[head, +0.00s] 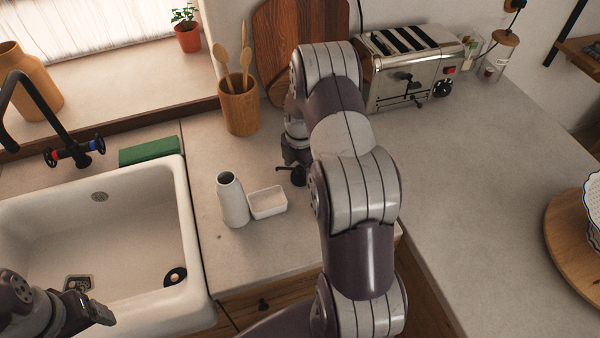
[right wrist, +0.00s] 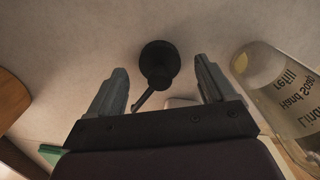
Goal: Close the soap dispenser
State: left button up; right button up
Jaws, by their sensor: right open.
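The soap dispenser bottle (head: 232,203) is white and stands upright on the counter right of the sink, its dark top uncovered. The black pump top (right wrist: 158,66) is apart from it and lies between the two spread fingers of my right gripper (right wrist: 160,88), which are not closed on it. The pump top also shows at the right gripper in the head view (head: 297,174), partly hidden by my arm. My left gripper (head: 92,308) is low at the left over the sink's front; its jaws are unclear.
A small white dish (head: 268,203) stands beside the bottle. A clear hand soap refill bottle (right wrist: 281,105) is close to the right gripper. A utensil pot (head: 240,107), cutting boards (head: 275,45) and toaster (head: 410,65) stand behind. The right counter (head: 475,180) has free room.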

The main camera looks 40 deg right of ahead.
jog(key=shift+f, duration=0.7)
pick_arm(q)
jog(key=shift+r, duration=0.1)
pick_arm(e)
jog(key=c, duration=1.1)
notch_tip(320, 180, up, 10)
jog(key=shift+f+b, duration=0.25)
jog(key=shift+b, duration=0.75)
pick_arm(q)
notch_tip(320, 180, down, 2)
pick_arm(e)
jog(key=shift+r, duration=0.3)
pick_arm(q)
jog(key=shift+o, duration=0.3)
